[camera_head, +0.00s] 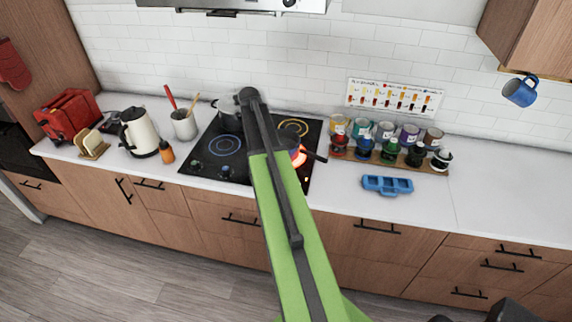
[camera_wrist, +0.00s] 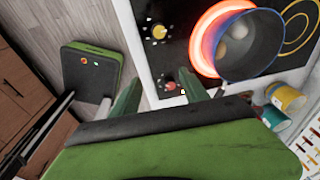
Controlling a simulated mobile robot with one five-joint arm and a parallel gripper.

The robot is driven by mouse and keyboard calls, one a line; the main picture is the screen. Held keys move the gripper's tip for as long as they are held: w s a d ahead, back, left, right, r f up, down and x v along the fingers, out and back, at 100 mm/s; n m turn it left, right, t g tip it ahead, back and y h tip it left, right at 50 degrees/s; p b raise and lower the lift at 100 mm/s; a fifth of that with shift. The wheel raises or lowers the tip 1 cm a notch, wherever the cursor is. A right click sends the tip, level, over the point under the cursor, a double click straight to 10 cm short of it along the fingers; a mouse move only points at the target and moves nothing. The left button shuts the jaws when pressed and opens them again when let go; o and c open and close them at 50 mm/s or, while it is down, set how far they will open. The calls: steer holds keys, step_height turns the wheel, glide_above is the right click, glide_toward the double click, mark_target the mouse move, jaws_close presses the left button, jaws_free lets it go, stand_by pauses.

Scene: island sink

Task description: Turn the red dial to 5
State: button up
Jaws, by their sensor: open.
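The red dial (camera_wrist: 170,86) is a small knob near the edge of the black cooktop (camera_wrist: 160,60) in the wrist view. My gripper (camera_wrist: 162,84) is open, with its two green fingers spread to either side of the dial in that picture. I cannot tell whether either finger touches the dial, and its setting is too small to read. In the head view the cooktop (camera_head: 206,177) shows on the counter, but my arm hides the red dial and my gripper.
A yellow dial (camera_wrist: 158,31) sits along the same edge. A blue pan (camera_wrist: 250,48) with eggs stands on a glowing red burner (camera_wrist: 204,42), close to my right finger. Jars (camera_wrist: 285,98) stand near the cooktop. A blue tray (camera_head: 388,186) lies at right; the far-right counter is clear.

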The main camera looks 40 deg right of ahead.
steer(key=s+d+r+m+t+y, duration=0.1)
steer(key=s+d+m+t, duration=0.25)
steer(key=s, duration=0.45)
steer(key=s+d+r+m+t, duration=0.1)
steer(key=s+d+m+t, duration=0.1)
steer(key=s+d, duration=0.45)
steer(key=a+b+x, duration=0.1)
steer(key=b+x, duration=1)
steer(key=s+a+b+x, duration=0.1)
steer(key=b+x, duration=0.4)
steer(key=x, duration=0.1)
steer(key=shift+a+f, duration=0.35)
steer(key=shift+f, duration=0.1)
steer(key=shift+r, duration=0.1)
steer(key=shift+y, duration=0.3)
jaws_close()
